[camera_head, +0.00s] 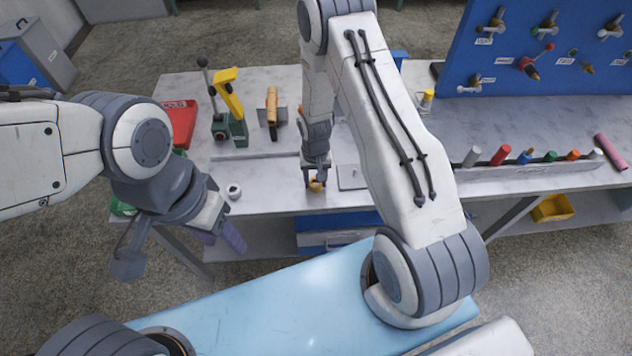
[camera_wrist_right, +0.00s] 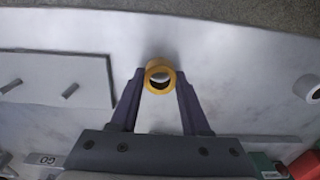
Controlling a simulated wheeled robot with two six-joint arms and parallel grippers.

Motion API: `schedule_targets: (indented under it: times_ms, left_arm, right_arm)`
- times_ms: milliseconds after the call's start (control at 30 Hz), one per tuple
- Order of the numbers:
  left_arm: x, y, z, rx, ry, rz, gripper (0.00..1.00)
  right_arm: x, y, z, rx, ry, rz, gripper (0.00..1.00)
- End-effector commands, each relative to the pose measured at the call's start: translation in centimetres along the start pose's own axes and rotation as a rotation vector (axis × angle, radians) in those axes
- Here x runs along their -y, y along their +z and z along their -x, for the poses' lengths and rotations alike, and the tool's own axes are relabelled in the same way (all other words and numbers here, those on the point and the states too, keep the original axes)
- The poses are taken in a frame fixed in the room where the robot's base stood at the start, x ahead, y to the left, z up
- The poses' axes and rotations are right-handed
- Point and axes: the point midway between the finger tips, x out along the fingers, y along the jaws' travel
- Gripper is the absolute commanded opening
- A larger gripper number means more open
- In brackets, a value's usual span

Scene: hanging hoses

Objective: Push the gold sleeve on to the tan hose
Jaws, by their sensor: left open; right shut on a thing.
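The gold sleeve (camera_head: 316,186) is a short yellow ring in my right gripper (camera_head: 317,178), near the front edge of the table. In the right wrist view the gold sleeve (camera_wrist_right: 160,76) sits between the fingertips of my right gripper (camera_wrist_right: 160,85), which is shut on it, its open bore facing the camera. A tan, upright piece that looks like the tan hose (camera_head: 271,104) stands farther back, left of my right gripper and apart from the sleeve. My left gripper (camera_head: 217,236) is open and empty, in front of the table's front edge.
A white ring (camera_head: 233,191) lies on the table (camera_head: 265,185) left of the sleeve. A grey plate (camera_head: 351,177) lies to its right. A yellow-handled green tool (camera_head: 232,105) and a red tray (camera_head: 179,122) stand at the back left. A rack of coloured pieces (camera_head: 530,173) is at the right.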

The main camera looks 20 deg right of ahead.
Motion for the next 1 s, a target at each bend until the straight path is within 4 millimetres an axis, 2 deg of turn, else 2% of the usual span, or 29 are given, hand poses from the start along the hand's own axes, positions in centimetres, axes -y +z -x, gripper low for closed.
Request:
schedule_targets:
  times_ms: [233, 600, 800, 900, 1000]
  left_arm:
    - [0.1, 0.1, -1.6, 0.0, 0.0, -0.001, 0.5]
    - [0.3, 0.2, -3.7, 0.0, 0.0, -0.002, 0.5]
    - [0.3, 0.2, -4.2, 0.0, 0.0, -0.002, 0.5]
    - [0.3, 0.2, -4.2, 0.0, 0.0, -0.002, 0.5]
    - [0.3, 0.2, -4.2, 0.0, 0.0, -0.002, 0.5]
  right_arm:
    - [0.1, -0.2, 3.2, -0.007, -0.002, 0.0, 0.0]
    - [-7.0, 4.3, 8.2, -0.004, 0.0, -0.006, 0.0]
    - [-9.1, 5.7, 9.8, -0.002, 0.0, -0.001, 0.0]
    - [-8.5, 5.8, 9.7, 0.0, 0.0, 0.037, 0.0]
    - [-6.3, 5.3, 8.7, 0.003, 0.001, 0.117, 0.0]
